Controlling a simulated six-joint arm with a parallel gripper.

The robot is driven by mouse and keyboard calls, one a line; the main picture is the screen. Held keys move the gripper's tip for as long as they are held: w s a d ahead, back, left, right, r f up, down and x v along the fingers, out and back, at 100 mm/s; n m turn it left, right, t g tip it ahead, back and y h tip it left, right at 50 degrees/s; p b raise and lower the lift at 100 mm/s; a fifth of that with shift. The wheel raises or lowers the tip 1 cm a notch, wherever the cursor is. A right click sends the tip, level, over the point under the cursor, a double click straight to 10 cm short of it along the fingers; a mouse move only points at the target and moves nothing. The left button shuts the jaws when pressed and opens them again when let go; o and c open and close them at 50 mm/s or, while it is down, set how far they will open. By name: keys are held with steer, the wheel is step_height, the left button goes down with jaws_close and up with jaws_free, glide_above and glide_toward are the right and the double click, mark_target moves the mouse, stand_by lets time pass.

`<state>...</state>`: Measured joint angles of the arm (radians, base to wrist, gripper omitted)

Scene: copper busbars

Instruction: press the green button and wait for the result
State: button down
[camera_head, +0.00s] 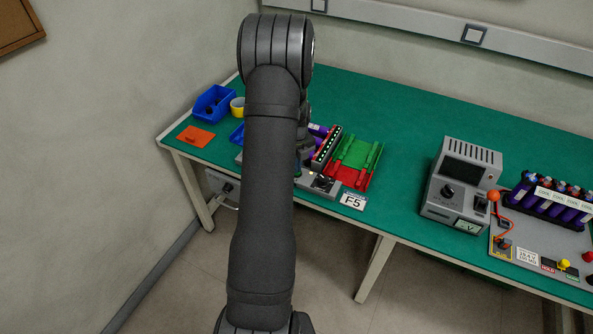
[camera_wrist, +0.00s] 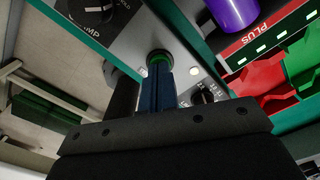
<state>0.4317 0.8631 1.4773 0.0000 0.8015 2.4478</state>
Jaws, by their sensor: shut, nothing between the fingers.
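The green button (camera_wrist: 158,57) sits on a grey panel (camera_wrist: 130,40) in the wrist view, partly covered by my fingertips. My gripper (camera_wrist: 160,72) is shut and empty, its fingertips right at the button. I cannot tell whether they touch it or how far it is pressed. A small round light (camera_wrist: 194,71) beside the button looks white and bright. In the head view my arm hides the button and most of the gripper; part of the grey station (camera_head: 318,184) shows right of the arm.
A grey meter (camera_head: 463,185) stands farther right on the green table (camera_head: 400,130).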

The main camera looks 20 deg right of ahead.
step_height(320, 180, up, 8)
steer(key=shift+f, duration=0.2)
stand_by(0.6)
steer(key=shift+f, duration=0.1)
steer(key=shift+f, duration=3.7)
stand_by(1.7)
steer(key=shift+r, duration=2.35)
steer(key=shift+r, duration=0.15)
